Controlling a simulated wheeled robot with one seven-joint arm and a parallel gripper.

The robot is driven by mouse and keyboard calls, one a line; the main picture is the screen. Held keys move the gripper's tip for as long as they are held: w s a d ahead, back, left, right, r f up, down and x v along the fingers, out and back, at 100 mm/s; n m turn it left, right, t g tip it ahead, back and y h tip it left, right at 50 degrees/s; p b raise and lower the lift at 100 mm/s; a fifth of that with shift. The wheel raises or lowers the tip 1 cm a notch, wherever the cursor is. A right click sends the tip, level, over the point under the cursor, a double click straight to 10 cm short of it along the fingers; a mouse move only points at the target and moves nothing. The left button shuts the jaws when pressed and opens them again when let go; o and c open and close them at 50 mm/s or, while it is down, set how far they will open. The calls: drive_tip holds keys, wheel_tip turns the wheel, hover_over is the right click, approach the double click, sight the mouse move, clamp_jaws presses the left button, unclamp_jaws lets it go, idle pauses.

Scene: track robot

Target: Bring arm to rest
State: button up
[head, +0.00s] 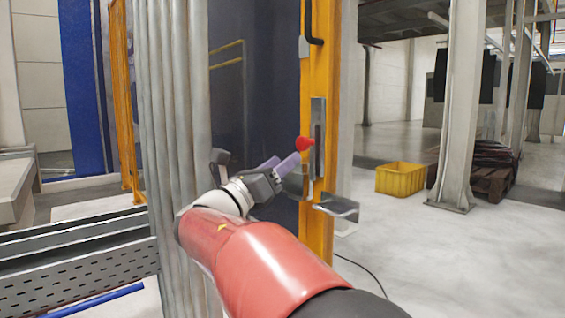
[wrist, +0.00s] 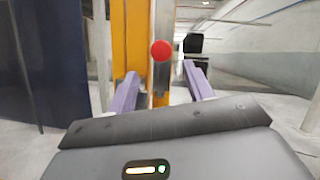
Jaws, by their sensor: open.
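My gripper (wrist: 161,92) is open and empty, its two purple fingers spread apart in the wrist view. In the head view my red arm reaches forward, and the gripper (head: 281,163) is close to a yellow post (head: 319,225). A red round knob (head: 305,143) is on the post's metal plate, beside the fingertips. The red knob (wrist: 162,50) appears above and between the fingers in the wrist view. Whether a finger touches it or the post cannot be told.
A metal bracket (head: 336,207) juts from the post below my gripper. Grey vertical pipes (head: 170,120) stand left of my arm. A yellow crate (head: 400,179) sits on the floor at right, near a grey pillar (head: 461,110). The floor at right front is clear.

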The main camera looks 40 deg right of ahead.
idle(0.3)
drive_tip(key=s+a+f+m+y+p, duration=0.2)
drive_tip(key=s+a+f+m+y, duration=0.1)
drive_tip(key=s+f+m+y, duration=0.4)
drive_tip(key=s+a+f+m+y+p, duration=0.3)
drive_tip(key=s+f+m+y, duration=0.25)
drive_tip(key=f, duration=0.25)
drive_tip(key=s+a+f+m+y+p, duration=0.1)
drive_tip(key=s+a+f+m+y, duration=0.1)
drive_tip(key=a, duration=0.3)
drive_tip(key=s+a+f+m+t+y+p, duration=0.1)
drive_tip(key=s+a+f+m+y, duration=0.1)
drive_tip(key=a+f+m+y, duration=0.1)
drive_tip(key=s+a+f+m+y+p, duration=0.1)
drive_tip(key=s+a+f+m+y, duration=0.1)
drive_tip(key=a+m, duration=0.4)
drive_tip(key=shift+s+a+f+y, duration=0.5)
drive_tip(key=shift+a+y, duration=0.3)
drive_tip(key=shift+y, duration=0.45)
